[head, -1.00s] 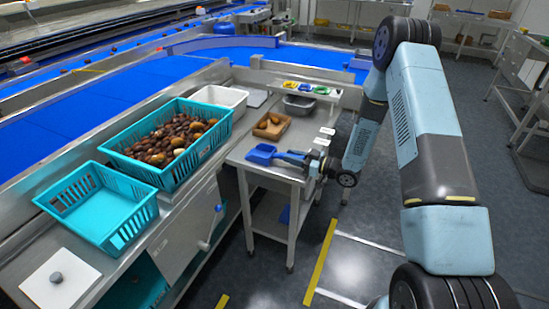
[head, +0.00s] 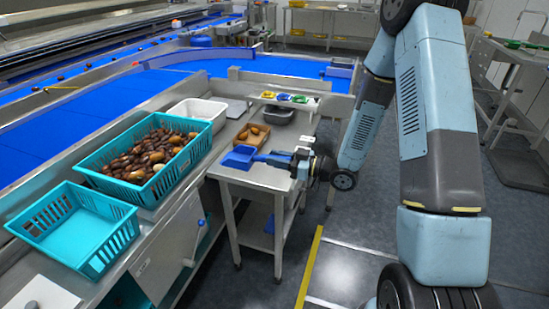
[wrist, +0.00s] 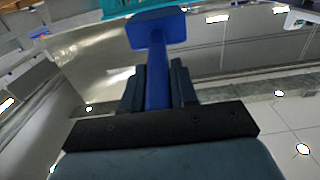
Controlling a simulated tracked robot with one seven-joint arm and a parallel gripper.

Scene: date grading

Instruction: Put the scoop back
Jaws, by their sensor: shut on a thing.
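A blue scoop (head: 240,156) is at the left front of the small steel table (head: 262,177), its pan to the left and its handle pointing right. My gripper (head: 294,162) is shut on the scoop's handle at the table's right side. In the wrist view the blue handle (wrist: 156,85) runs between the two dark fingers, with the pan beyond them. I cannot tell whether the pan touches the tabletop or is slightly above it.
A wooden tray of dates (head: 243,136) and a grey bin (head: 279,115) stand behind the scoop. A teal crate full of dates (head: 108,178) and an empty teal crate (head: 60,219) are on the left counter.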

